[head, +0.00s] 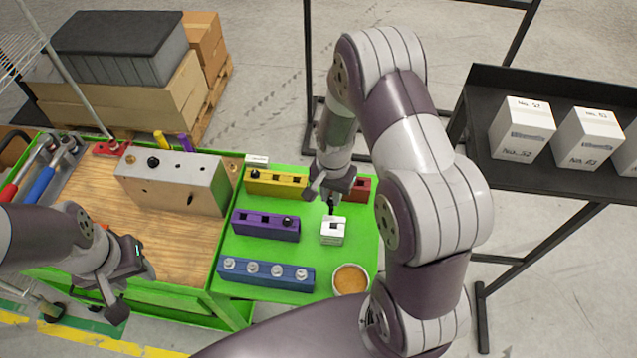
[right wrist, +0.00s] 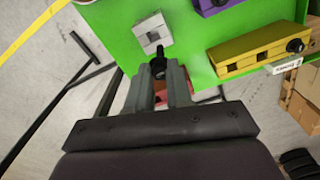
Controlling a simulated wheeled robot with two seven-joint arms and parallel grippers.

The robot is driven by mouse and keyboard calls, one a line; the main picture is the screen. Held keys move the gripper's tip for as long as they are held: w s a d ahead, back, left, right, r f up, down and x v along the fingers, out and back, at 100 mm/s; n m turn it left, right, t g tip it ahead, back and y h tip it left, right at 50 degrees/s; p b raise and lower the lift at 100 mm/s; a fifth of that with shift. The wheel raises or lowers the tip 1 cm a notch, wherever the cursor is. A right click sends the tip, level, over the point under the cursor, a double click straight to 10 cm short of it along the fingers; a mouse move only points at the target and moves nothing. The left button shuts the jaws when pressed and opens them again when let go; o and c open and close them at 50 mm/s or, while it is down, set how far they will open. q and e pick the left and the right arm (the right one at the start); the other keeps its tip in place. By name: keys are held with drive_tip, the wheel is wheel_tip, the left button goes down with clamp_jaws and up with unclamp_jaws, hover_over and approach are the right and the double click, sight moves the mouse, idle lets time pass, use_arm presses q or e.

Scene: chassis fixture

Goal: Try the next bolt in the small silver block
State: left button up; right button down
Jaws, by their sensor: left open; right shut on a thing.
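The small silver block (head: 333,231) sits on the green mat, with a dark hole in its top. It also shows in the right wrist view (right wrist: 150,30). My right gripper (head: 331,190) is shut on a black bolt (right wrist: 158,67), which hangs between the fingertips just beyond the block in the head view. The bolt (head: 331,208) looks upright; whether it touches the block I cannot tell. My left gripper (head: 130,287) is open and empty over the front of the wooden board.
A yellow block (head: 276,182) and a purple block (head: 265,225) each hold a black bolt. A blue block (head: 265,274) carries several silver bolts. A red block (head: 361,189) is partly hidden by my right arm. A round bowl (head: 350,279) and a large silver block (head: 172,181) stand nearby.

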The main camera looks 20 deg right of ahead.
sight(331, 206)
drive_tip(key=f+m+b, duration=0.1)
drive_tip(key=s+f+m+b, duration=0.1)
drive_tip(key=shift+d+f+b, duration=0.2)
drive_tip(key=shift+f+b, duration=0.1)
drive_tip(key=shift+f, duration=0.1)
use_arm(q)
drive_tip(key=f, duration=0.1)
drive_tip(key=f+b, duration=0.1)
drive_tip(key=f, duration=0.1)
drive_tip(key=shift+s+a+f, duration=0.1)
drive_tip(key=shift+s+a, duration=0.05)
drive_tip(key=shift+s, duration=0.05)
use_arm(e)
drive_tip(key=shift+s+a+f, duration=0.1)
drive_tip(key=shift+s+f, duration=0.1)
drive_tip(key=shift+f, duration=0.25)
use_arm(q)
drive_tip(key=shift+r+p, duration=0.25)
drive_tip(key=shift+p, duration=0.1)
drive_tip(key=shift+f, duration=0.1)
use_arm(e)
drive_tip(key=shift+f, duration=0.1)
